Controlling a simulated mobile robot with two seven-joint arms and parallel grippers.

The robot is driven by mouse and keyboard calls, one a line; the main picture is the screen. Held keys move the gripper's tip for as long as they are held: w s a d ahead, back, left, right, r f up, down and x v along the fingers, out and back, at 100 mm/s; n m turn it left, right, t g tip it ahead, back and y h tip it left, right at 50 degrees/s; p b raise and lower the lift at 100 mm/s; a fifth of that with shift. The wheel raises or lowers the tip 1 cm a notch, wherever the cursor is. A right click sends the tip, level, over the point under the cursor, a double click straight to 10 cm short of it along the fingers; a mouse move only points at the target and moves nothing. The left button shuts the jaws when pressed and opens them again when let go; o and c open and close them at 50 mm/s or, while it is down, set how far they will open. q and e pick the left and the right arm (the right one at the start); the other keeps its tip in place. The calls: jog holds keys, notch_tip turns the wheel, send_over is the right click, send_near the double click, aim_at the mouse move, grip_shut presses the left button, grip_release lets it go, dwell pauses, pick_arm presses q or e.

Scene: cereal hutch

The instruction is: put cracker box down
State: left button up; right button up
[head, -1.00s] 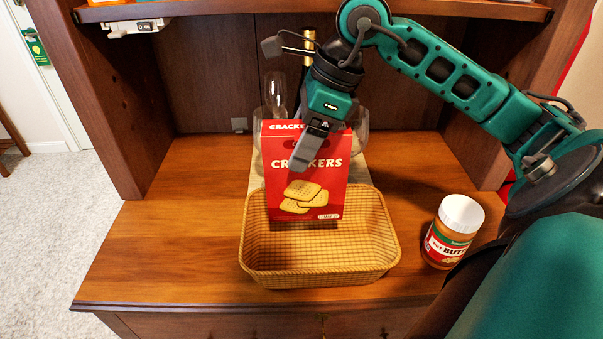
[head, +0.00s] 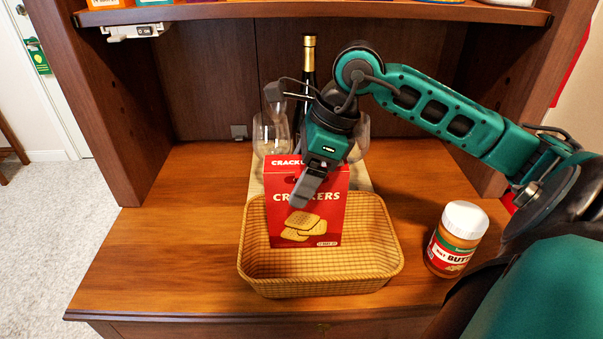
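The red cracker box (head: 330,205) stands upright inside the rear left part of the woven basket (head: 320,284). Its bottom edge is below the basket's rim, but I cannot tell whether it touches the basket floor. My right gripper (head: 306,188) comes down from above at the box's top. One finger lies across the front face; the other is hidden behind the box. It appears shut on the box. My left gripper is not in view.
A peanut butter jar (head: 456,239) stands right of the basket. Behind the box are clear glasses (head: 266,137) and a dark bottle (head: 309,66). A shelf (head: 380,12) crosses above. The wooden counter (head: 165,235) is clear on the left.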

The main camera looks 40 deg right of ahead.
jog(key=shift+o, duration=1.3)
jog(key=shift+r, duration=0.1)
jog(key=shift+r+p, duration=0.25)
jog(key=shift+p, duration=0.05)
jog(key=v, duration=1.1)
jog(key=shift+s+d+r, duration=0.1)
jog(key=shift+s+r, duration=0.1)
jog(key=shift+r, duration=0.1)
